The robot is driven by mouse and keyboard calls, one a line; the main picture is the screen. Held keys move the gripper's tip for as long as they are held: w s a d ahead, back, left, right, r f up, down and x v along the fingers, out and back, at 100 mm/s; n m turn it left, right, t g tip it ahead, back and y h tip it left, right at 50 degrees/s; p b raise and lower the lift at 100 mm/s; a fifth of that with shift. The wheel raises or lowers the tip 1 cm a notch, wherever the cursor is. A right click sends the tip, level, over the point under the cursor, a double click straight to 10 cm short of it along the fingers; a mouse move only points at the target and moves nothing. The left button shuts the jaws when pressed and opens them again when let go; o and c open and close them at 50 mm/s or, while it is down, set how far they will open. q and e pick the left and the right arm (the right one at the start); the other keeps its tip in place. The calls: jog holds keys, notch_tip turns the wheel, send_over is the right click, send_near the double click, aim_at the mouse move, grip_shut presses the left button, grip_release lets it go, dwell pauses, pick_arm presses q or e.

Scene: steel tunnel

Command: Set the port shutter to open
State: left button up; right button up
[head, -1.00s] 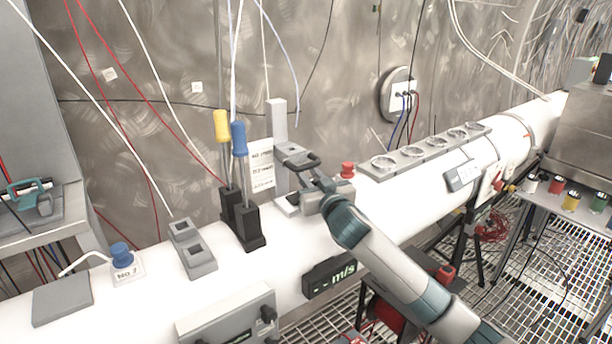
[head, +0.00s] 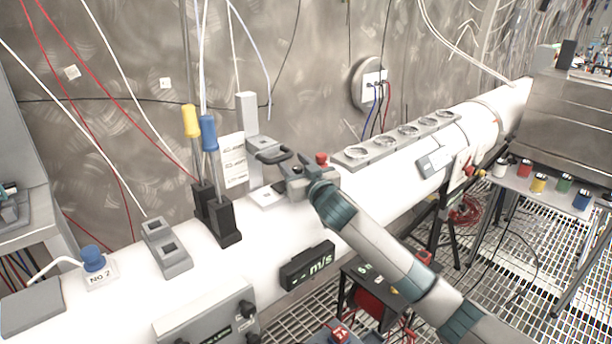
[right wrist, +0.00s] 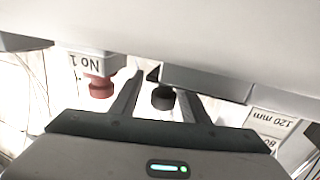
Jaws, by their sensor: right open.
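My right gripper (head: 297,186) is low over the white tube (head: 350,215), just left of a red knob (head: 321,158). In the right wrist view its two fingers (right wrist: 157,98) are spread, with a small dark knob (right wrist: 163,97) showing between them; I cannot tell whether they touch it. The red knob (right wrist: 101,86) sits left of the fingers, by a "No 1" label. A grey panel (head: 440,160) lies on the tube farther right, away from the gripper. Which part is the port shutter is not clear. My left gripper is out of view.
A grey post with a dark handle (head: 272,156) stands left of the gripper. Blue-handled (head: 209,135) and yellow-handled (head: 190,122) rods stand farther left. A block of round ports (head: 398,138) lies behind to the right. A scale label (right wrist: 270,122) shows "120 mm".

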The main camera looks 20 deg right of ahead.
jog(key=shift+s+d+f, duration=0.15)
jog(key=shift+s, duration=0.35)
jog(key=s+d+b, duration=0.1)
jog(key=s+b, duration=0.3)
jog(key=s, duration=1.2)
jog(key=shift+d+b, duration=0.3)
jog(key=shift+b, duration=0.05)
